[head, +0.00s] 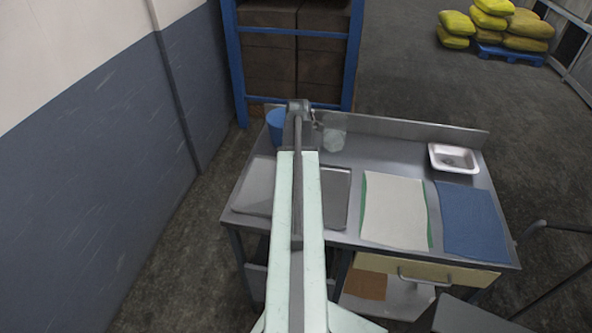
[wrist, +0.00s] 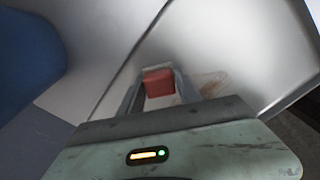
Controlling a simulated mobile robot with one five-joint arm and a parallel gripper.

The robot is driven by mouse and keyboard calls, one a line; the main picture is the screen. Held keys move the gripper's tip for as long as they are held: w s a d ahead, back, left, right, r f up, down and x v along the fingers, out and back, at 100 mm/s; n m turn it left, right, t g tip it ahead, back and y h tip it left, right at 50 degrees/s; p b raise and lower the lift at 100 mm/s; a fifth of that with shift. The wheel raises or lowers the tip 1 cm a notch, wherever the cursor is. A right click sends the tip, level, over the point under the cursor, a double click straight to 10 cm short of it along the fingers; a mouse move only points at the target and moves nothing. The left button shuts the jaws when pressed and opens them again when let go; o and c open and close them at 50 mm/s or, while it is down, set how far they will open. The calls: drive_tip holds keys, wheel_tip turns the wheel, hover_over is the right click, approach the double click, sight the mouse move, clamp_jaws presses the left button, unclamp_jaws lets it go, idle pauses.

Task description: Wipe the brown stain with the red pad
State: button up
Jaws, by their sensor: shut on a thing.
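The red pad (wrist: 158,83) shows between my gripper's fingers in the wrist view. My gripper (wrist: 158,90) is shut on it, over a metal surface. I cannot tell whether the pad touches the surface. A faint brown stain (wrist: 213,84) lies on the metal just right of the gripper in the wrist view, partly hidden by the right finger. In the head view my arm reaches over the metal table (head: 390,150) to its back left part. The pad and the stain are hidden there.
A blue container (head: 275,126) stands at the back left, close to my arm; a translucent container (head: 334,138) is to its right. A metal tray (head: 337,190) lies under my arm.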

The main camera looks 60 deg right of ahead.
drive_tip(key=shift+s+d, duration=0.25)
drive_tip(key=shift+s, duration=0.4)
drive_tip(key=shift+s+a+f, duration=0.1)
drive_tip(key=shift+s+a, duration=0.25)
drive_tip(key=shift+a, duration=0.8)
drive_tip(key=shift+s+a+f, duration=0.1)
drive_tip(key=shift+s+a, duration=0.3)
drive_tip(key=shift+a, duration=0.75)
drive_tip(key=shift+s+a, duration=0.35)
drive_tip(key=shift+a, duration=0.8)
clamp_jaws()
drive_tip(key=shift+a+r, duration=0.15)
drive_tip(key=shift+a, duration=0.35)
drive_tip(key=shift+s+d, duration=0.45)
drive_tip(key=shift+s, duration=0.45)
drive_tip(key=shift+w+d, duration=0.2)
drive_tip(key=shift+d, duration=0.6)
drive_tip(key=shift+w+d, duration=0.15)
drive_tip(key=shift+d, duration=0.65)
drive_tip(key=shift+w+d+r, duration=0.1)
drive_tip(key=shift+w+d, duration=0.2)
drive_tip(key=shift+d, duration=0.45)
drive_tip(key=shift+w+d+f, duration=0.1)
drive_tip(key=shift+w+d, duration=0.15)
drive_tip(key=shift+d, duration=0.45)
drive_tip(key=shift+w+d+r, duration=0.1)
drive_tip(key=shift+w+d, duration=0.2)
drive_tip(key=shift+d, duration=0.45)
